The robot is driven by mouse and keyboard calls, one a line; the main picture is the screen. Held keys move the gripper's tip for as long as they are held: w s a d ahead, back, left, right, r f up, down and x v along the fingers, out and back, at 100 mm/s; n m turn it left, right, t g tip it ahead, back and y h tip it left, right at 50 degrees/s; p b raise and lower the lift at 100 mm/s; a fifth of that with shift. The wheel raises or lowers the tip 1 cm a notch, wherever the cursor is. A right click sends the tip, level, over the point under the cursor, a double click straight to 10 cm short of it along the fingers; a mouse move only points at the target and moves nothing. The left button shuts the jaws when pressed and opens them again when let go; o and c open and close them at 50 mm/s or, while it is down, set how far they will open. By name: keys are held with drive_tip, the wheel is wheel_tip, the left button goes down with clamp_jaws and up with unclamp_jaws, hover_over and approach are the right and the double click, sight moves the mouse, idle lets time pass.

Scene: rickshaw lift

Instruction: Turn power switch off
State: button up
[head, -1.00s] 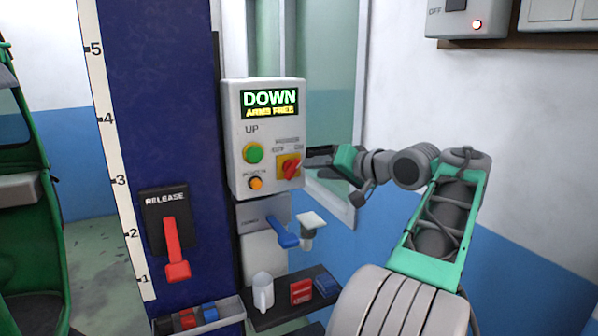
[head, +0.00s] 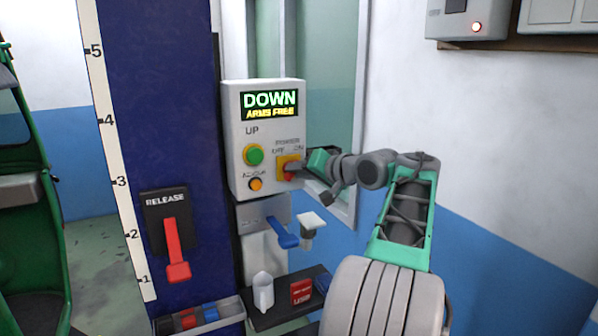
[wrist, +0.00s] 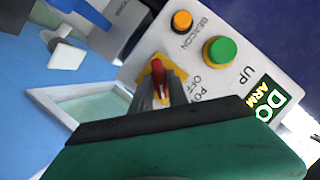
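The power switch (wrist: 162,79) is a red rotary knob on a yellow plate, marked OFF and ON, on the white control box (head: 238,112). In the head view the yellow plate (head: 283,161) shows, with most of the knob behind my gripper. My gripper (head: 289,168) is right at the knob. In the wrist view the gripper's fingers (wrist: 158,92) lie close together with the red knob between or just beyond their tips. Whether they press on it cannot be made out. The display reads DOWN, ARMS FREE.
A green UP button (head: 253,155) and an orange beacon button (head: 255,184) sit left of the switch. A blue-handled lever (head: 284,234) is below the box. A red release lever (head: 175,248) is on the blue column (head: 160,90). A shelf (head: 262,318) holds small items.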

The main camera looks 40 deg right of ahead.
clamp_jaws()
drive_tip(key=shift+b, duration=0.35)
drive_tip(key=n+h+b, duration=0.2)
drive_tip(key=n+b, duration=0.1)
drive_tip(key=b, duration=0.2)
drive_tip(key=n+g+h+b, duration=0.1)
drive_tip(key=n+h+b, duration=0.1)
drive_tip(key=n+b, duration=0.1)
drive_tip(key=a+n+g+h+b, duration=0.1)
drive_tip(key=n+b, duration=0.1)
drive_tip(key=b, duration=0.4)
drive_tip(key=shift+w+f+n+h+b, duration=0.2)
drive_tip(key=shift+f+n+h+b, duration=0.1)
drive_tip(key=shift+n+h+b, duration=0.1)
drive_tip(key=n+h+b, duration=0.1)
drive_tip(key=n+b, duration=0.1)
drive_tip(key=b, duration=0.1)
drive_tip(key=shift+a+r, duration=0.1)
drive_tip(key=shift+r, duration=0.2)
